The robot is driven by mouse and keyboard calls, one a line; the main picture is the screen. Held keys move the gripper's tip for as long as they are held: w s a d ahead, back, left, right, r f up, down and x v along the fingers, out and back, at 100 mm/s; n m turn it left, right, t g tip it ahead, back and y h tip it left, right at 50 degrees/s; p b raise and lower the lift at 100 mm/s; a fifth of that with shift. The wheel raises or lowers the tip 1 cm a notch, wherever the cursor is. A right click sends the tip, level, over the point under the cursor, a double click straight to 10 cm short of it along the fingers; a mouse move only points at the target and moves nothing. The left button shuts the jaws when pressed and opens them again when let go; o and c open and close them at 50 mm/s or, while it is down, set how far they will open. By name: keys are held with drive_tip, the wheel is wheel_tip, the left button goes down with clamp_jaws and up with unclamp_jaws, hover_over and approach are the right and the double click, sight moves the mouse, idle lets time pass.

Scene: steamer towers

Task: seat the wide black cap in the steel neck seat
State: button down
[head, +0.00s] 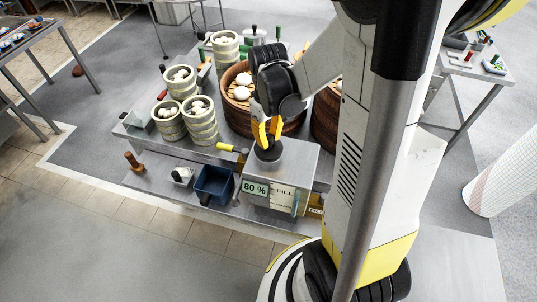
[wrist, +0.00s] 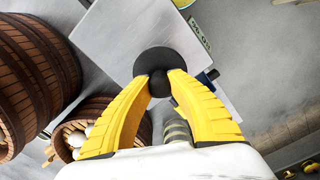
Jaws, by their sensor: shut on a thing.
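My gripper (head: 268,130) points down over the steel fill box (head: 300,160), with its yellow fingers closed on the knob of the wide black cap (head: 267,154). In the wrist view, my gripper (wrist: 159,78) pinches the black knob, and the cap's dark round disc (wrist: 152,60) shows beyond the fingertips. The cap is over the top of the box, which shows as a pale square plate (wrist: 115,30). The steel neck seat is hidden under the cap, and I cannot tell whether the cap touches it.
Large round wooden steamers (head: 233,112) stand close behind the box. Small bamboo steamer towers (head: 201,128) hold white buns at the left.

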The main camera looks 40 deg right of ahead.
sight(269, 136)
drive_tip(key=shift+f+b, duration=0.7)
drive_tip(key=shift+f, duration=0.1)
idle(0.5)
drive_tip(key=c, duration=1.3)
unclamp_jaws()
wheel_tip(269, 136, up, 12)
drive_tip(key=shift+r, duration=0.1)
